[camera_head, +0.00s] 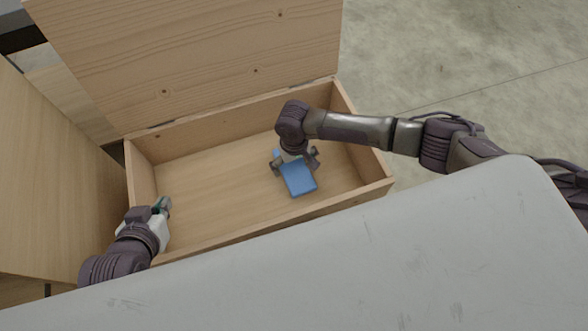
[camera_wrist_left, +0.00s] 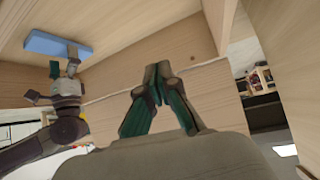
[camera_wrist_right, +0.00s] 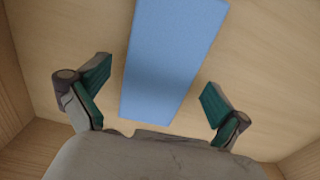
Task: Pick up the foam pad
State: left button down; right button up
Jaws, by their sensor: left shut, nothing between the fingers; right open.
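The foam pad (camera_head: 299,179) is a blue rectangular block lying on the floor of an open wooden box. My right gripper (camera_head: 295,164) is inside the box, reaching down over the pad's far end. In the right wrist view the pad (camera_wrist_right: 172,62) lies between the two spread fingers of my right gripper (camera_wrist_right: 155,95), with a gap on each side. My left gripper (camera_head: 163,204) is at the box's left front corner, apart from the pad. In the left wrist view its fingertips (camera_wrist_left: 157,80) are together and empty, and the pad (camera_wrist_left: 58,45) shows at upper left.
The wooden box (camera_head: 280,215) has its lid (camera_head: 200,50) raised at the back. Its floor is otherwise bare. A wooden panel (camera_head: 50,185) stands at the left, and a grey-white surface (camera_head: 350,270) fills the front. Concrete floor (camera_head: 460,60) lies beyond on the right.

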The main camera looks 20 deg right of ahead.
jog(key=shift+f, duration=0.4)
jog(key=shift+c, duration=0.2)
jog(key=c, duration=0.8)
jog(key=shift+r, duration=0.2)
jog(key=shift+c, duration=0.2)
